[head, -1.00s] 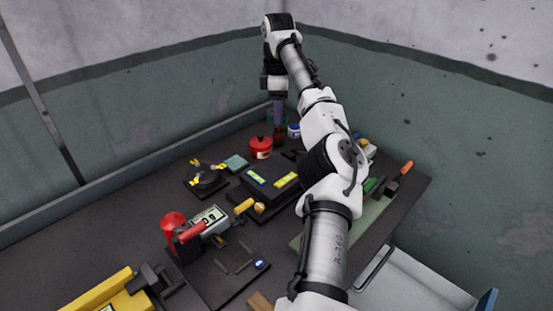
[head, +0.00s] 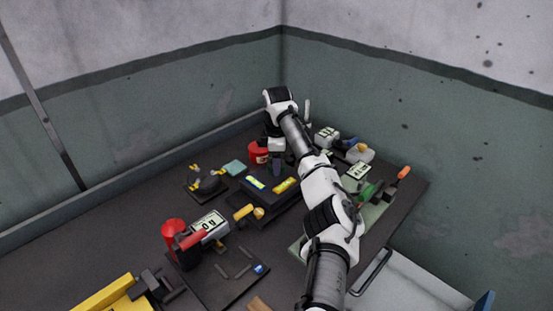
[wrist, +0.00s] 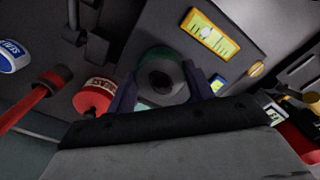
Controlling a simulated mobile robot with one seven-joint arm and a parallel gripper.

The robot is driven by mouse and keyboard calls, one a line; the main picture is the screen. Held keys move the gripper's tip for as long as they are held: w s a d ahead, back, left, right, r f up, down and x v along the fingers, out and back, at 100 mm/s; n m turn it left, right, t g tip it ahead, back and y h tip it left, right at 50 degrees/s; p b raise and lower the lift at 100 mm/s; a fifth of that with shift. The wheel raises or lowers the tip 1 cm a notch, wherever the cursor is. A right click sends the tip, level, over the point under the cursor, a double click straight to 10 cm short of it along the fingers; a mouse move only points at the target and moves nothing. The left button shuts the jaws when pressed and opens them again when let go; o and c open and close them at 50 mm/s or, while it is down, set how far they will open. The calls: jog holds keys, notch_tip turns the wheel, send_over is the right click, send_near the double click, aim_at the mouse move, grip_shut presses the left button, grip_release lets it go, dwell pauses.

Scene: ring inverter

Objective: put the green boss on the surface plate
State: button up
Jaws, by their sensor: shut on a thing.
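The green boss (wrist: 162,70), a round piece with a dark hole in its middle, sits between the two fingers of my gripper (wrist: 162,92) in the wrist view. The gripper is shut on it.
A red pot (head: 257,150) stands close to the left of my gripper; it also shows in the wrist view (wrist: 95,98). A black fixture with yellow parts (head: 205,182) is further left. A green mat (head: 375,213) is right.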

jog(key=shift+f, duration=0.1)
jog(key=o, duration=1.4)
notch_tip(320, 180, up, 12)
jog(key=shift+r+b, duration=0.1)
jog(key=shift+b, duration=0.85)
